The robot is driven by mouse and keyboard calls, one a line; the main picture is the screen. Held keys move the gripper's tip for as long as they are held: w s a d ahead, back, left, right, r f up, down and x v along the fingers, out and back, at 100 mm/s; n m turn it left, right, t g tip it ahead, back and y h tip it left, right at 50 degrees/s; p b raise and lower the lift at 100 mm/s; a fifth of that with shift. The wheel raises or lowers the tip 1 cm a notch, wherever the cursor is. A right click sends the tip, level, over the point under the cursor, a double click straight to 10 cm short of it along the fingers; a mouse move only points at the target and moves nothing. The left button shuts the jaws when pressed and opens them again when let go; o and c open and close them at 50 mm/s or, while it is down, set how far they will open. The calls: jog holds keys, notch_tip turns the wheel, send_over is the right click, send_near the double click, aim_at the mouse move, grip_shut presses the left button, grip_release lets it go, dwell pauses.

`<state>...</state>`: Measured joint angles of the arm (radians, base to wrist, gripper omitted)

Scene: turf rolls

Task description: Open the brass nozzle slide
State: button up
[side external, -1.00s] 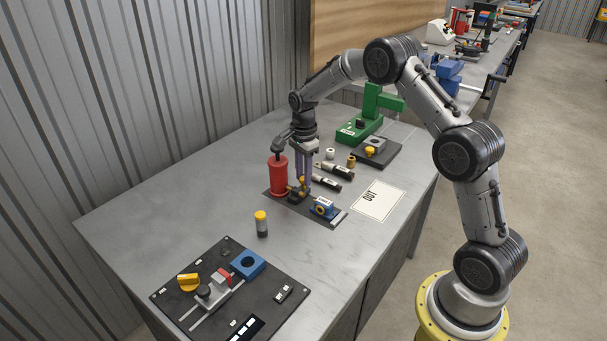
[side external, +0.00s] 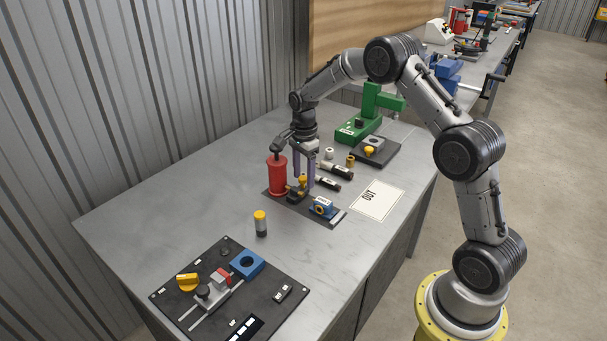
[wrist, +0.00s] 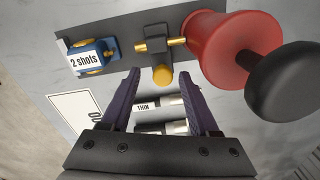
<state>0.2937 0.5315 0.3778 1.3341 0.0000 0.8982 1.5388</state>
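The brass nozzle slide shows as a yellow-brass knob (wrist: 162,75) on a small black block (wrist: 155,40) with a brass rod through it. It also shows in the side view (side external: 303,178), beside a red cylinder (side external: 277,177) with a black knob on top. My gripper (side external: 304,183) is open, with its two purple fingers spread around the brass knob's position. In the wrist view, the knob appears between and just beyond the fingertips (wrist: 161,80). I cannot tell whether either finger touches it. A blue counter (wrist: 86,57) reads "2 shots".
Labelled dark tubes (side external: 338,170) lie right behind the fingers. An "OUT" sheet (side external: 387,205) lies to the right. A yellow-capped vial (side external: 261,224) and a black fixture board (side external: 280,268) stand nearer the front. A green press (side external: 360,130) is behind. The bench's left part is clear.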

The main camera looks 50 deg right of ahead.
aim_at(304, 178)
notch_tip(304, 178, up, 14)
dwell(0.6)
jog(key=shift+f, duration=0.1)
